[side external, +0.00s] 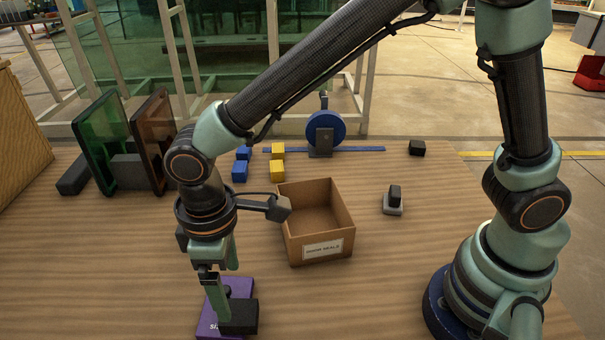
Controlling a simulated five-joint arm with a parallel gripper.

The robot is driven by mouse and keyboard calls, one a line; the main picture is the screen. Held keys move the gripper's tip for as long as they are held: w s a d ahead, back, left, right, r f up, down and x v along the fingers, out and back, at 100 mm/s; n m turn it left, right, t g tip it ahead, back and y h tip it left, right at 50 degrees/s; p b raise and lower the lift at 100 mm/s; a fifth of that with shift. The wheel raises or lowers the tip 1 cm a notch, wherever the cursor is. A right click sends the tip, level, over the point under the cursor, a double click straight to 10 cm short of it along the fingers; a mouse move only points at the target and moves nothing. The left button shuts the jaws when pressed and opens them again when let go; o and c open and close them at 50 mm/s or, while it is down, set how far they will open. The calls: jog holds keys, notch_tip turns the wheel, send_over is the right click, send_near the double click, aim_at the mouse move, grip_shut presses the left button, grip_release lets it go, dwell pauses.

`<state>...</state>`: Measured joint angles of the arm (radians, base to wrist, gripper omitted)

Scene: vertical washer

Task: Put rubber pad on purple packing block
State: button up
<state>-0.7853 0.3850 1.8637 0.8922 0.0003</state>
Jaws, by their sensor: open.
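The purple packing block (207,326) lies on the table at the bottom of the view, with part of a white marking showing on its front. A black block (241,318), which looks like the rubber pad, appears to rest on top of it, toward its right side. My gripper (222,298) points down at these two, with its jaws open. One finger is in front of the purple block and beside the left of the black pad. Whether a finger touches the pad I cannot tell. The gripper hides part of the purple block.
An open cardboard box (318,248) stands right of my gripper. A small black block on a grey base (393,203) and another black block (417,148) lie farther right. Blue (239,172) and yellow (277,171) cubes sit behind the box. Green and brown panels (103,143) stand at left.

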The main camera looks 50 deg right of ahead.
jog(key=w+d+r+m+t+y, duration=0.1)
jog(key=w+d+r+m+t, duration=0.2)
jog(key=d+r, duration=0.95)
jog(key=s+d+m+t, duration=0.1)
jog(key=d+m, duration=0.2)
jog(key=d, duration=0.5)
jog(key=s+d+r+m+t+h, duration=0.1)
jog(key=s+d+m, duration=0.1)
jog(key=d, duration=0.6)
jog(key=shift+s+d+r+m+t, duration=0.25)
jog(key=shift+d+m+t, duration=0.05)
jog(key=shift+m, duration=0.2)
jog(key=shift+o, duration=0.4)
jog(key=shift+a, duration=0.1)
